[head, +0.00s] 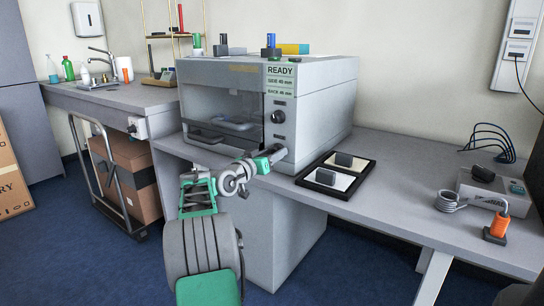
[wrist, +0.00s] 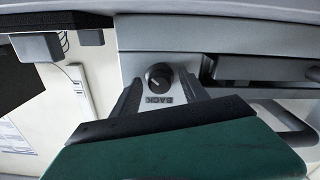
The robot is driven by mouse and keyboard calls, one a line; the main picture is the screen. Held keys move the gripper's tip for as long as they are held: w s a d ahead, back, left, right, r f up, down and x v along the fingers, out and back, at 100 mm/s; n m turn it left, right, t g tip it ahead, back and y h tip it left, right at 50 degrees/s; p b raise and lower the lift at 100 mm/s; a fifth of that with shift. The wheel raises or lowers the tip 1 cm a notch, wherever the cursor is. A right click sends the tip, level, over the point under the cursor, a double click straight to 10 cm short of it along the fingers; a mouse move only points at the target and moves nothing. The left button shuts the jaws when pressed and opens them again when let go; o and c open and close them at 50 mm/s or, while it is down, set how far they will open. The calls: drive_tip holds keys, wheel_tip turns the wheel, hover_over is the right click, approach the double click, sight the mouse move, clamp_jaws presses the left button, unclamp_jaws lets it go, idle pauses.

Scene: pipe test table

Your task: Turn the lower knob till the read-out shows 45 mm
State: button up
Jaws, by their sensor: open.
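The grey test machine (head: 315,100) has a green-white read-out (head: 281,80) showing READY above two small lines. The upper line's digits are too small to be sure of; the lower appears to read BACK 45 mm. The upper knob (head: 278,117) is dark and round on the front panel. In the wrist view, a black knob (wrist: 159,77) labelled BACK shows upside down. My gripper (wrist: 160,88) is open, one finger on each side of this knob, with visible gaps.
A black-framed tray (head: 335,174) with dark blocks lies on the table right of the machine. The machine's window and door handle (head: 205,136) are left of the panel.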

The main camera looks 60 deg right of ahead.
drive_tip(key=shift+c, duration=0.5)
clamp_jaws()
drive_tip(key=shift+f+b, duration=0.1)
drive_tip(key=shift+b, duration=0.25)
drive_tip(key=shift+o, duration=0.5)
unclamp_jaws()
drive_tip(key=shift+a, duration=0.1)
drive_tip(key=w+a+p, duration=0.1)
drive_tip(key=a+p, duration=0.1)
drive_tip(key=a, duration=0.5)
drive_tip(key=shift+a, duration=0.3)
drive_tip(key=shift+w, duration=0.1)
